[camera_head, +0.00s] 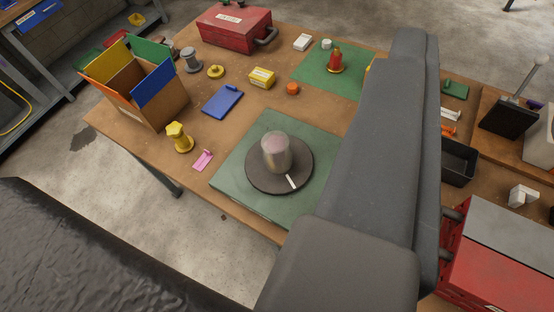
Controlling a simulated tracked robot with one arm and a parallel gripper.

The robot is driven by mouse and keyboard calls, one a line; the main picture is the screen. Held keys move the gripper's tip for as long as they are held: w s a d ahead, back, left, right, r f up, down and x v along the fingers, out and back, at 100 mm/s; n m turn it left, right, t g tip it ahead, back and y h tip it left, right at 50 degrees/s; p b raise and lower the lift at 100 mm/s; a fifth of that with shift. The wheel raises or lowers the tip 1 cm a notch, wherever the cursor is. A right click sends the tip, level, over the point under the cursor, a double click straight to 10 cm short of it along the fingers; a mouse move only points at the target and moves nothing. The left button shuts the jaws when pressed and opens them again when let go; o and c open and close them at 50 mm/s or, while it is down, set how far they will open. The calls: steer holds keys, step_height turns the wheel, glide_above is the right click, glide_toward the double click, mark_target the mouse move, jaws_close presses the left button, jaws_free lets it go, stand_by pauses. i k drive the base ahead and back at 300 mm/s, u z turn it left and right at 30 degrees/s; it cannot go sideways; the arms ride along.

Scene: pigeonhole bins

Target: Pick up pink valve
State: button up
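A small pink piece (203,160), likely the pink valve, lies flat on the brown table near its front left edge. It sits between a yellow knob-shaped object (179,138) and a green board (230,172). It is small in the picture, so its exact shape is hard to tell. It is uncovered and nothing holds it. My grey arm crosses the right side of the picture, well to the right of the pink piece. I cannot see my gripper's fingers.
A glassy cylinder (276,155) stands on a dark disc (262,180) on the green board. A cardboard box with coloured flaps (150,100), a blue plate (222,102) and a red toolbox (235,28) stand farther back. Bare tabletop shows around the pink piece.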

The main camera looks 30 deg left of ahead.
mark_target(276, 150)
steer(key=u, duration=0.05)
steer(key=i, duration=0.9)
steer(key=z, duration=0.05)
